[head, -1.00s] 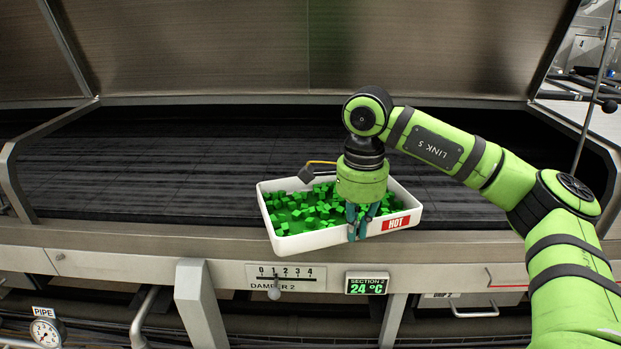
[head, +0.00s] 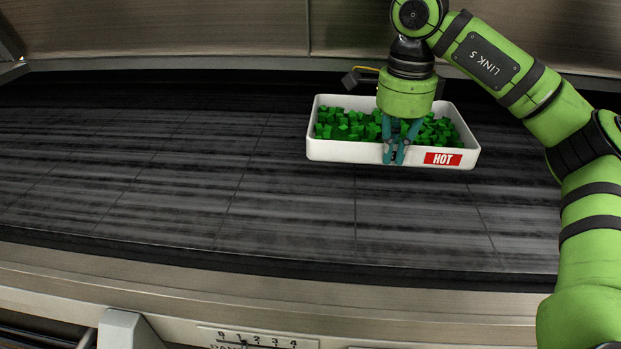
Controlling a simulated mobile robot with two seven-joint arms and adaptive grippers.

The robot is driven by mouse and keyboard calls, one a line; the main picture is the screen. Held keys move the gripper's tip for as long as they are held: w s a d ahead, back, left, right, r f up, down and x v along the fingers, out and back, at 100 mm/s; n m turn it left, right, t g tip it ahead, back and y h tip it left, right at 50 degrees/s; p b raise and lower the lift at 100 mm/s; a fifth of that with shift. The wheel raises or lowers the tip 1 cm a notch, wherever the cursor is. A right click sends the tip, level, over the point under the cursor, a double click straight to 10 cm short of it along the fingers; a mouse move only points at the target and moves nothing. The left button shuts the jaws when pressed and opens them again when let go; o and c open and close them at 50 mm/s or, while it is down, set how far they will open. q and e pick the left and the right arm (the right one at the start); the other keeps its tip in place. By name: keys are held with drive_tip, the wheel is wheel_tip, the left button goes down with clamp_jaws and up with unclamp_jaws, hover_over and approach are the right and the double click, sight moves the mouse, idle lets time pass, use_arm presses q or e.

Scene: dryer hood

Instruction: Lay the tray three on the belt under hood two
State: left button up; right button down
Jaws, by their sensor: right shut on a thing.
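A white tray (head: 340,151) full of green cubes (head: 345,123) is in the upper right of the head view, over the dark belt (head: 220,185). Its front wall carries a red HOT label; any number on the tray is hidden by the fingers. My right gripper (head: 396,155) is shut on the tray's front wall, left of the label. The tray looks about level; I cannot tell whether it touches the belt. The brushed metal hood (head: 180,30) rises behind the belt. My left gripper is not in view.
A metal front rail (head: 300,290) runs along the near edge of the belt. A damper scale (head: 255,340) is partly cut off at the bottom. The belt left of the tray and in front of it is clear.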

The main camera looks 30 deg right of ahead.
drive_tip(key=a+f, duration=0.2)
drive_tip(key=a, duration=0.2)
drive_tip(key=a+f, duration=0.2)
drive_tip(key=a, duration=0.1)
drive_tip(key=s+a+f, duration=0.1)
drive_tip(key=a+f, duration=0.1)
drive_tip(key=a, duration=0.2)
drive_tip(key=shift+a+f, duration=0.1)
drive_tip(key=shift+a, duration=0.25)
drive_tip(key=shift+s+a+f, duration=0.1)
drive_tip(key=shift+f, duration=0.45)
wheel_tip(320, 180, down, 3)
drive_tip(key=shift+p, duration=0.6)
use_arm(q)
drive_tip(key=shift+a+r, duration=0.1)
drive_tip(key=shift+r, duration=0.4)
